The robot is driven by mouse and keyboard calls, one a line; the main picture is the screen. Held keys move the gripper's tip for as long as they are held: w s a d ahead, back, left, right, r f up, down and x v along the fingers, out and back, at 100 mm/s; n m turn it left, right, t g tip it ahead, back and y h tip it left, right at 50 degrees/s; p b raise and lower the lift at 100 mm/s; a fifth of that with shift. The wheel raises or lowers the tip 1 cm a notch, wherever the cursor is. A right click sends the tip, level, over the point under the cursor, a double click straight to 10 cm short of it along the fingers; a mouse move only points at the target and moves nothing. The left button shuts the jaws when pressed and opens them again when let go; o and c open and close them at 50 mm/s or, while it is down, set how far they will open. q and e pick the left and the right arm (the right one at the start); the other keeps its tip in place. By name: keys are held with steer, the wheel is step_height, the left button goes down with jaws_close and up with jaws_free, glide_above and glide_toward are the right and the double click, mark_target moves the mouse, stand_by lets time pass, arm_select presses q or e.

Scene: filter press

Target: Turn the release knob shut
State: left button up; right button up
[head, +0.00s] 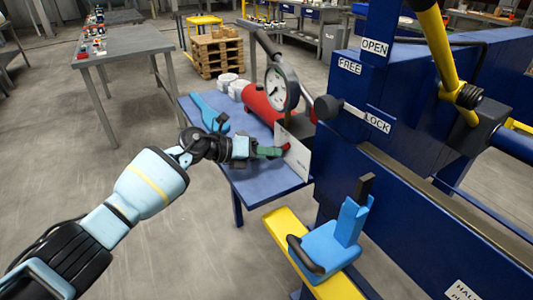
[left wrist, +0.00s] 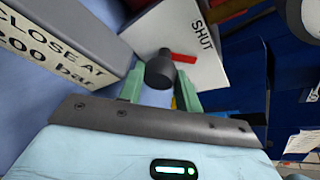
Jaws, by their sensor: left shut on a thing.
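The release knob (left wrist: 160,70) is a dark round knob with a red pointer (left wrist: 184,58) in front of a white plate (left wrist: 203,75) marked SHUT. In the left wrist view the pointer extends right, below the SHUT lettering. My left gripper (left wrist: 160,90) has its green fingers on either side of the knob and is shut on it. In the head view my left gripper (head: 272,152) reaches in from the left to the white plate (head: 299,156) on the blue stand. My right gripper is out of view.
A pressure gauge (head: 281,88) and red pump cylinder (head: 262,103) stand just behind my gripper. A lever with a black ball (head: 326,107) lies by the LOCK label on the blue press (head: 390,185). A blue tool (head: 210,112) lies on the blue stand (head: 262,185). Open floor lies left.

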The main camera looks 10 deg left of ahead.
arm_select(q)
steer(key=shift+f, duration=0.1)
steer(key=o, duration=0.7)
steer(key=shift+a, duration=0.15)
steer(key=v, duration=0.7)
steer(key=shift+s+a+p, duration=0.2)
steer(key=shift+a+p, duration=0.05)
steer(key=shift+p, duration=0.1)
